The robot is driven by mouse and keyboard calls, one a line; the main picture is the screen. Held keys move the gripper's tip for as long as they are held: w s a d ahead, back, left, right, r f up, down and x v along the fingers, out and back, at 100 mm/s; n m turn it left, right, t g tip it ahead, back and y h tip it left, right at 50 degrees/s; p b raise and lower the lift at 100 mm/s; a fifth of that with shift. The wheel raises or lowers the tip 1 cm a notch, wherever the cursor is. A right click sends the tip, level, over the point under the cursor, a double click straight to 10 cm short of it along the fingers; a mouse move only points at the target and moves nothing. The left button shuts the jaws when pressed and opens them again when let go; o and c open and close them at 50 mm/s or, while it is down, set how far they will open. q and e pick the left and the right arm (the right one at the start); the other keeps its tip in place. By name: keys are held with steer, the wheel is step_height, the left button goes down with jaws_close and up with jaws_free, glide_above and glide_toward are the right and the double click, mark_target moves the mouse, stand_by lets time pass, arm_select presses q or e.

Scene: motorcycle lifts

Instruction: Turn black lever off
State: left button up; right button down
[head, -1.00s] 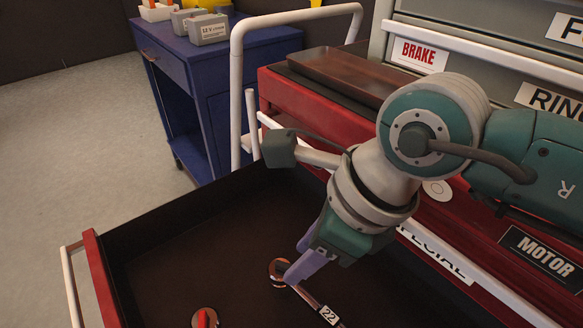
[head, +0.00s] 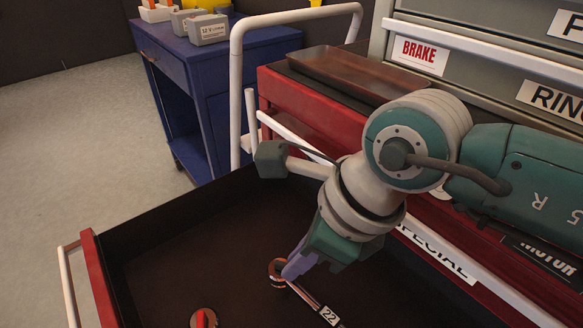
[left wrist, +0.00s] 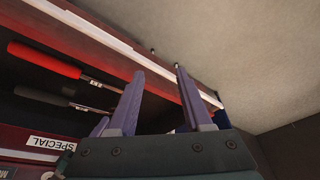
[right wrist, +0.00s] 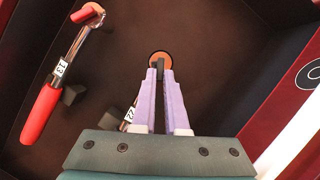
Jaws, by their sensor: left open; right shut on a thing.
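The black lever (right wrist: 160,66) stands on the round copper-coloured head (right wrist: 160,57) of the tool labelled 22, which lies in the open drawer. In the right wrist view, my right gripper (right wrist: 160,72) is shut on the lever, with its lilac fingers close on either side. In the head view, my right gripper (head: 288,270) reaches down to that round head (head: 277,272) and hides the lever. My left gripper (left wrist: 158,78) is open and empty. It shows only in the left wrist view, near the drawer's edge.
A second tool with a red handle (right wrist: 41,114) and red lever (right wrist: 87,12) lies beside it in the drawer. The dark drawer floor (head: 180,250) is otherwise mostly clear. A white rail (head: 237,75) and blue cabinet (head: 215,85) stand behind.

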steer(key=shift+w+f+n+b, duration=0.2)
steer(key=shift+n+b, duration=0.2)
steer(key=shift+b, duration=0.35)
steer(key=shift+d+r, duration=0.1)
steer(key=shift+s+r, duration=0.1)
steer(key=c, duration=0.9)
jaws_free()
steer(key=shift+c, duration=0.2)
